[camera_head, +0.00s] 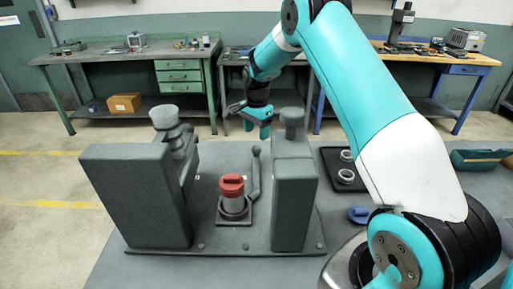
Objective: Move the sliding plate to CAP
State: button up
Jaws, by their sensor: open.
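The ring grinder is a dark grey machine with a left block (136,195) and a right block (294,205) on a base plate (215,246). Between the blocks, a small dark plate (247,216), seemingly the sliding plate, carries a grey cylinder with a red slotted top (232,186). An upright lever (254,176) stands just behind that cylinder. No CAP mark can be read. My gripper (257,126) is open and empty, in the air above and behind the lever, near the right post (291,122). It appears clear of the machine.
A black tray (328,158) with metal rings (346,170) lies right of the machine, partly behind my arm. A blue round part (359,214) lies in front of it. A green bin (478,160) is at the right. Workbenches stand along the back wall.

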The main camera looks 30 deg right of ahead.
aim_at(257, 146)
notch_tip(257, 146, down, 8)
jog(key=shift+f+p, duration=0.1)
jog(key=shift+p, duration=0.6)
jog(key=shift+c, duration=0.4)
grip_shut()
